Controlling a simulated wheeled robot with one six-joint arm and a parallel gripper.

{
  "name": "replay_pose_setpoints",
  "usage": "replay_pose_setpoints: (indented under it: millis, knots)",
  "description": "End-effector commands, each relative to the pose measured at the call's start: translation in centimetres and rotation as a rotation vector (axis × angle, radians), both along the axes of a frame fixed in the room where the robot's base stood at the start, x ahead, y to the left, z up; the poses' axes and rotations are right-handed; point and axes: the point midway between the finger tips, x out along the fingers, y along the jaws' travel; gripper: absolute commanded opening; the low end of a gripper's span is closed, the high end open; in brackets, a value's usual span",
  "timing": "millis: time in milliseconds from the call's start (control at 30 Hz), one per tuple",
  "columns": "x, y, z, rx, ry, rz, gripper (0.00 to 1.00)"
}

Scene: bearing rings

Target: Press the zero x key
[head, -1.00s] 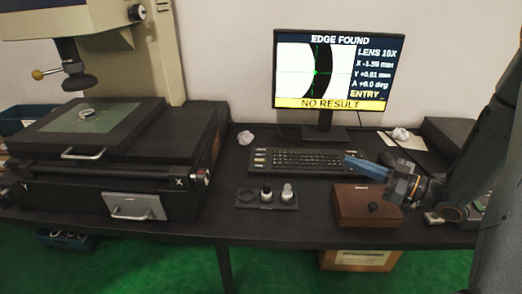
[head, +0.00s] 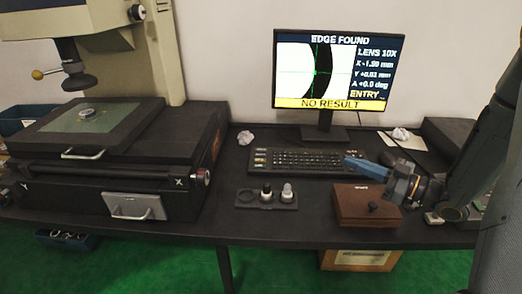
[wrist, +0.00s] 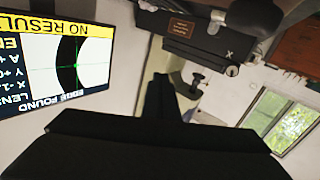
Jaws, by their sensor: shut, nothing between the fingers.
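The black keyboard (head: 310,162) lies on the bench below the monitor. A column of labelled keys (head: 259,158) is at its left end; the labels are too small to read, so I cannot pick out the zero x key. My gripper (head: 349,160) is shut and empty. Its blue fingers point left, over or near the keyboard's right end; I cannot tell if they touch it. The dark shut fingers (wrist: 160,88) also show in the wrist view. The monitor (head: 332,70) reads EDGE FOUND, LENS 10X, X, Y and A values, ENTRY and NO RESULT.
The measuring machine (head: 190,130) fills the left, with a ring (head: 87,113) on its stage. A holder (head: 246,200) with two small cylinders stands before the keyboard. A brown box (head: 350,207) sits below my gripper.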

Motion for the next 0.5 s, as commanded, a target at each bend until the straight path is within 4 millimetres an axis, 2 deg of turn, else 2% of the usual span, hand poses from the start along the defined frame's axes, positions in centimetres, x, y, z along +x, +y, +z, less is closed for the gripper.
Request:
replay_pose_setpoints:
  millis: [133,233,400,500]
  knots:
    - [0.1,0.0,0.0,-0.004,0.001,-0.002,0.0]
    - [0.8,0.2,-0.1,-0.039,0.013,-0.025,0.0]
    - [4.3,0.4,-1.1,-0.216,0.099,-0.164,0.0]
    - [6.3,-0.3,-1.6,-0.353,0.193,-0.297,0.0]
